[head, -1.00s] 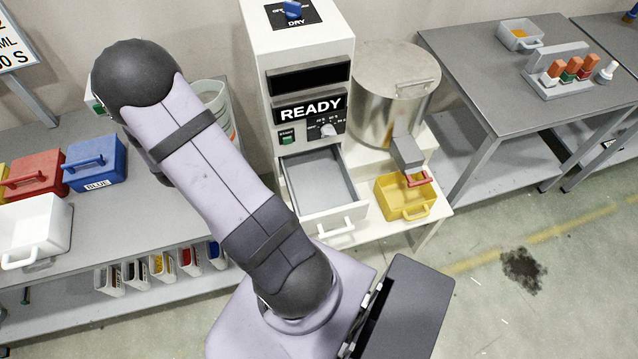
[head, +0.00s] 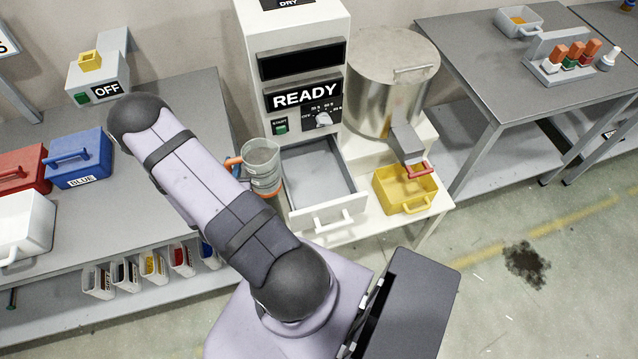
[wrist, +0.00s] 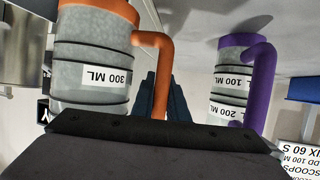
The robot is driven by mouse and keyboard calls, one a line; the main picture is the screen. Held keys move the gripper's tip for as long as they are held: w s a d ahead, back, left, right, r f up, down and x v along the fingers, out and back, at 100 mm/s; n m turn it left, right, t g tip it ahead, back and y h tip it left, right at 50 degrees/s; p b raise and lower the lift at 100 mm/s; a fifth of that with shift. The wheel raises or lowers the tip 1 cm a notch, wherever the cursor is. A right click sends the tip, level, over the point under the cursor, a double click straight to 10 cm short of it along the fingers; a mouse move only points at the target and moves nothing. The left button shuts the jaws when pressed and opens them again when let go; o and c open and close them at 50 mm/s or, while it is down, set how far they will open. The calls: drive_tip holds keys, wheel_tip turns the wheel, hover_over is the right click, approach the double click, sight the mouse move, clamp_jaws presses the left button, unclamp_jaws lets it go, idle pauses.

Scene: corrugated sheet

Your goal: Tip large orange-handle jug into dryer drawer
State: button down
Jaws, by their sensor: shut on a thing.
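The large orange-handle jug (head: 262,168) is clear, with grey contents and an orange base. It is upright in the head view, just left of the open dryer drawer (head: 345,210). The drawer is white, grey inside, and looks empty. In the wrist view the jug (wrist: 92,75) shows its 300 ML label upside down. My gripper (wrist: 165,95) is shut on the orange handle (wrist: 160,75); in the head view my arm hides most of it.
The dryer (head: 300,60) reads READY above the drawer. A yellow bin (head: 405,190) sits right of the drawer, under a steel drum's (head: 392,80) spout. Blue (head: 80,160), red (head: 20,170) and white (head: 25,225) bins stand on the left bench.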

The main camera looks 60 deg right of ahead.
sight(256, 156)
drive_tip(key=shift+s+f, duration=0.15)
drive_tip(key=shift+s, duration=0.05)
drive_tip(key=shift+r, duration=0.2)
drive_tip(key=shift+s+d+r+m+t+y+p, duration=0.2)
drive_tip(key=shift+s+d+m+t+y+p, duration=0.15)
drive_tip(key=shift+s+d+m+t+y, duration=0.45)
drive_tip(key=shift+s+d+r+m+t+y+p, duration=0.25)
drive_tip(key=shift+s+d+m+p, duration=0.25)
drive_tip(key=shift+m, duration=0.55)
drive_tip(key=shift+s+d+r+m+t+y+p, duration=0.2)
drive_tip(key=shift+s+d+m+t+y, duration=0.45)
drive_tip(key=shift+m, duration=0.3)
drive_tip(key=shift+s+a+f, duration=0.1)
drive_tip(key=shift+s+d+r+m, duration=0.2)
drive_tip(key=shift+m, duration=0.2)
drive_tip(key=shift+s+d+r+m+t, duration=0.15)
drive_tip(key=shift+m+t, duration=0.15)
drive_tip(key=shift+t, duration=0.1)
